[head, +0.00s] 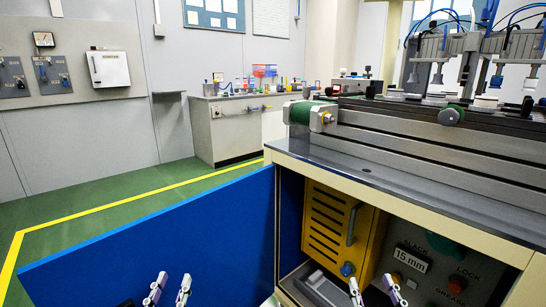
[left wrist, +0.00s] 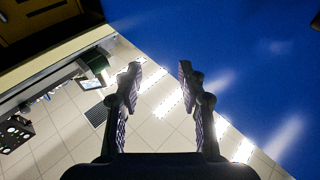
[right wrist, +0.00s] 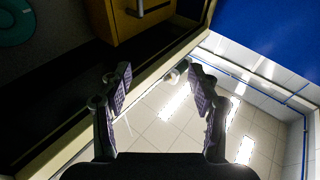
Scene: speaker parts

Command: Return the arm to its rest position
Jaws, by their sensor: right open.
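My left gripper (head: 170,289) is at the bottom of the head view, in front of the blue door. In the left wrist view its two fingers (left wrist: 160,85) stand apart with nothing between them. My right gripper (head: 375,290) is at the bottom right of the head view, in front of the open cabinet. In the right wrist view its fingers (right wrist: 160,85) are also apart and empty. Neither gripper visibly touches anything. Most of both arms is out of view.
The blue door (head: 170,240) stands open to the left of the cabinet. Inside are a yellow slotted box (head: 326,222) with a handle, a "15 mm" label (head: 408,258) and a red knob (head: 457,284). A conveyor (head: 420,150) runs above. Green floor lies beyond the door.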

